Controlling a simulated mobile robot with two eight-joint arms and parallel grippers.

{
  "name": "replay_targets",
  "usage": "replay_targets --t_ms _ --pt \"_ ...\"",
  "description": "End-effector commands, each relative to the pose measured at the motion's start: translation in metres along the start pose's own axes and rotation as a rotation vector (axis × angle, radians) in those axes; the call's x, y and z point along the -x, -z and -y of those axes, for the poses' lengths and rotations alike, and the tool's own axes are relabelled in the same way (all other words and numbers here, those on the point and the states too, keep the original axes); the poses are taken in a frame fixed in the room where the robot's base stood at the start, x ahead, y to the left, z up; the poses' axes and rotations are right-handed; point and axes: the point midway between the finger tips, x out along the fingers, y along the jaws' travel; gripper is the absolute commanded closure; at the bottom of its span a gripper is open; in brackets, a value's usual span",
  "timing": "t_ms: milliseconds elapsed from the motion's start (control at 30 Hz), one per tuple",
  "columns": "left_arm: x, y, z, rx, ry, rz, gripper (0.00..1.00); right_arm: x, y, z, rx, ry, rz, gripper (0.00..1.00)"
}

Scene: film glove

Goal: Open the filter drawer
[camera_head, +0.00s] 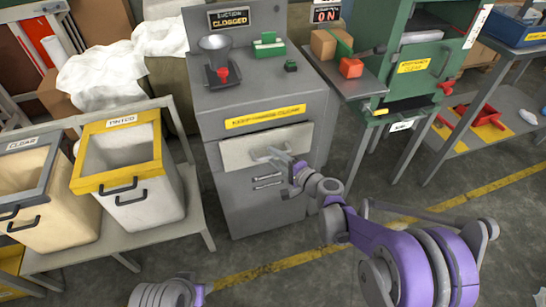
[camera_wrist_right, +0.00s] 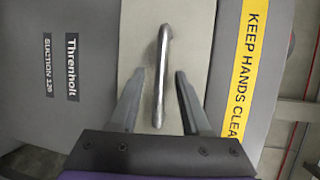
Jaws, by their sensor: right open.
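The filter drawer (camera_head: 236,151) is a pale front panel on the grey suction cabinet (camera_head: 221,118), below a yellow "keep hands clear" label. It looks closed or nearly so. In the right wrist view, the metal bar handle (camera_wrist_right: 161,85) stands out from the pale drawer front (camera_wrist_right: 137,45). The two fingers of the right gripper (camera_wrist_right: 160,72) are open, one on each side of the bar, with gaps visible. My left gripper is out of view; only part of that arm shows at the bottom.
A stand with a yellow-rimmed tinted bin (camera_head: 124,128) and a grey-rimmed clear bin (camera_head: 25,170) is at the left. A green machine (camera_head: 431,62) with a side shelf stands at the right. The floor in front of the cabinet is clear.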

Motion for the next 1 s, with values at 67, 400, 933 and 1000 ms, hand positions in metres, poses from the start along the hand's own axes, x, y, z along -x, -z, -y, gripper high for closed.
replay_targets --t_ms 67,400,933,1000 --pt "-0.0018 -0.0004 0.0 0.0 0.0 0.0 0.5 -0.0073 -0.0004 -0.0005 0.0 0.0 0.001 0.53" --pt "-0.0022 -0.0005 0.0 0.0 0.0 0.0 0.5 -0.0125 -0.0003 0.0002 0.0 0.0 0.0 0.53" --pt "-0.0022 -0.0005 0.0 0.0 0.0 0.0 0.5 -0.0121 -0.0002 0.0 0.001 -0.001 0.0 1.0" --pt "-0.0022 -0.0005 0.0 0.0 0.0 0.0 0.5 -0.0121 -0.0003 0.0 0.001 -0.001 0.0 1.0"
